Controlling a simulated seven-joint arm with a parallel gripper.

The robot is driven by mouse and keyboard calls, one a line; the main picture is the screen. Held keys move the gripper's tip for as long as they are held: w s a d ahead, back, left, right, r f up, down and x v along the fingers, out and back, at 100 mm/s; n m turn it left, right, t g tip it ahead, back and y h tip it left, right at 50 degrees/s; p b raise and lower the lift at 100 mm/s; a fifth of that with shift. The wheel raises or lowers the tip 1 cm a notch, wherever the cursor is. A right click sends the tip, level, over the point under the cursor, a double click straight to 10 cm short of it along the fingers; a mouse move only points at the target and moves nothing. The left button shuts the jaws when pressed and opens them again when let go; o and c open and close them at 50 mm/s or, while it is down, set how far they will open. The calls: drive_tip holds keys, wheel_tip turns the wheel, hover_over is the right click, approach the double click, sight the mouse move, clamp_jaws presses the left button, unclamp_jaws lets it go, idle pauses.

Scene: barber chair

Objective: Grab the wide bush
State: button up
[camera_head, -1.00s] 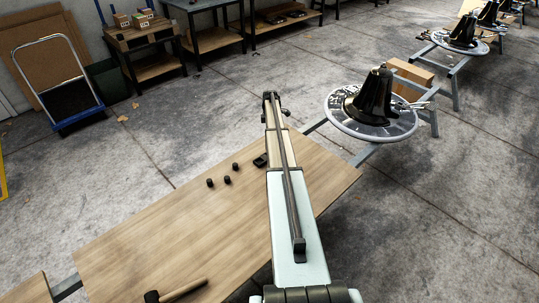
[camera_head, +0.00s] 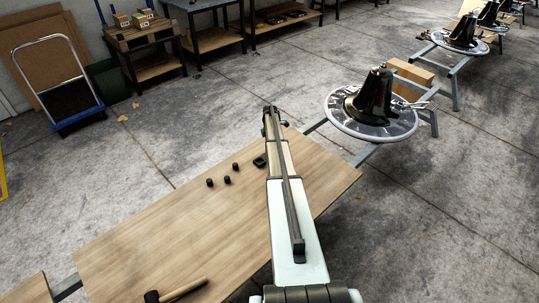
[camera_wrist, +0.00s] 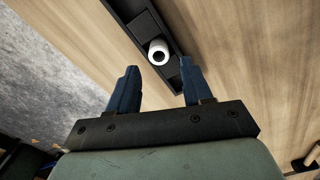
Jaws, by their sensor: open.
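In the wrist view a short white ring with a dark hole (camera_wrist: 158,50), which looks like the bush, sits in a long black tray with compartments (camera_wrist: 122,10) on the wooden table. I cannot tell from its size whether it is the wide one. My gripper (camera_wrist: 160,70) is open, with its two blue fingers apart and nothing between them. The ring lies just beyond the fingertips, roughly centred between them. In the head view part of the black tray (camera_head: 260,161) shows left of my arm; the ring and my fingers are hidden there.
Several small black cylinders, one here (camera_head: 210,182), stand on the wooden table (camera_head: 150,240), left of my arm. A hammer (camera_head: 180,290) lies at its near edge. A round plate with a black bell-shaped part (camera_head: 375,97) stands beyond the table's right end.

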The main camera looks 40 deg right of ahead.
drive_tip(key=shift+a+f, duration=0.15)
drive_tip(key=shift+f, duration=2.6)
drive_tip(key=shift+c, duration=0.2)
clamp_jaws()
